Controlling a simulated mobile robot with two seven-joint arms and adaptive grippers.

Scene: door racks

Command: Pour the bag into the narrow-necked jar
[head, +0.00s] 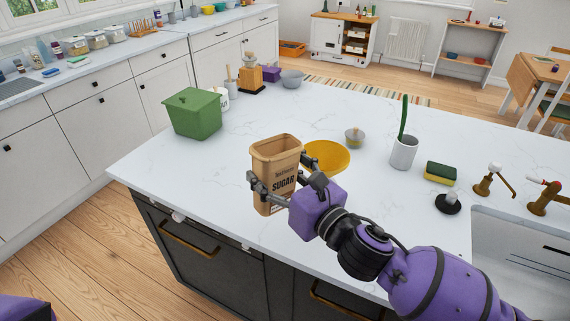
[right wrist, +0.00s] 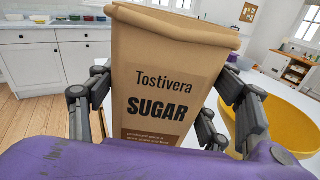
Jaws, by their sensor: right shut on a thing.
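The brown sugar bag (head: 275,160) is upright, with its top open, near the front edge of the island counter. My right gripper (head: 270,187) is shut on the bag, with fingers on both sides of it; the right wrist view shows the bag (right wrist: 165,90) between the fingers. I cannot tell whether its bottom touches the counter. A small, squat glass vessel (head: 355,138) stands behind and to the right of the bag; I cannot tell whether it is the narrow-necked jar. My left gripper is out of view.
A yellow bowl (head: 328,155) sits close behind the bag. A green bin (head: 193,113) is at the left. A white cup (head: 403,153) with a green item, a sponge (head: 440,172) and the sink with taps are at the right. The counter's left front is clear.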

